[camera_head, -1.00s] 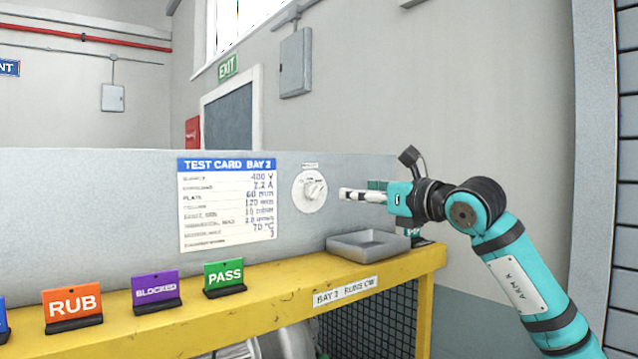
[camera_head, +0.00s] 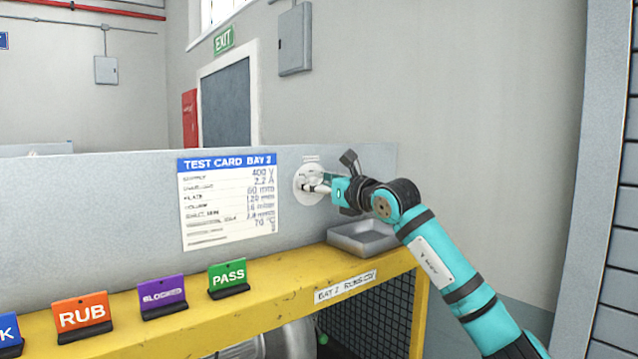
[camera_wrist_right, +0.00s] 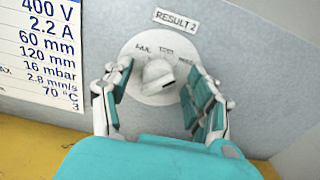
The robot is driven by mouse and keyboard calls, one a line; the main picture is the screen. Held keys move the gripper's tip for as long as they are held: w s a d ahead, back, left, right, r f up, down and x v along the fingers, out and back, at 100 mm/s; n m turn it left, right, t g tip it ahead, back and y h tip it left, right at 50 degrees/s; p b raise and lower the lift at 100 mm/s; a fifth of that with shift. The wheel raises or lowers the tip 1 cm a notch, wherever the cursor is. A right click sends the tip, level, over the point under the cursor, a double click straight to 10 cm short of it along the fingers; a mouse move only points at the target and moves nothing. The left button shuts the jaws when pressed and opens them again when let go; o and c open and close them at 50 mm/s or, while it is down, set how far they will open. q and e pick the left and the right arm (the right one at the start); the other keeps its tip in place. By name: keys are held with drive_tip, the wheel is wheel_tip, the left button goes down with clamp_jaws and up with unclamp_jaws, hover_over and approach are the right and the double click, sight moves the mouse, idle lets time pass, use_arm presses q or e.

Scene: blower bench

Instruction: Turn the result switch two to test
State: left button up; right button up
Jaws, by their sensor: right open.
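The result switch two is a round white dial (camera_head: 302,190) with a raised knob on the grey back panel. In the right wrist view the dial (camera_wrist_right: 139,67) sits under a label reading RESULT 2, and its pale knob (camera_wrist_right: 160,75) stands between my fingers. My right gripper (camera_head: 318,187) is open at the switch and covers part of it in the head view. In the wrist view the right gripper (camera_wrist_right: 158,92) has one finger on each side of the knob, with gaps showing. I cannot tell how deep the fingers reach. My left gripper is not in view.
The test card (camera_head: 229,200) is left of the switch. A grey tray (camera_head: 362,237) sits below on the yellow bench (camera_head: 290,272). PASS (camera_head: 228,279), BLOCKED (camera_head: 162,297) and RUB (camera_head: 82,317) signs stand along the front left.

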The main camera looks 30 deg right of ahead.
drive_tip(key=c, duration=1.1)
drive_tip(key=shift+c, duration=0.2)
drive_tip(key=shift+n, duration=0.4)
drive_tip(key=n+b, duration=0.1)
drive_tip(key=n, duration=0.2)
drive_tip(key=shift+a+n, duration=0.1)
drive_tip(key=shift+n, duration=0.3)
drive_tip(key=shift+f+n, duration=0.1)
drive_tip(key=shift+n, duration=2)
drive_tip(key=o, duration=1.1)
drive_tip(key=shift+o, duration=0.2)
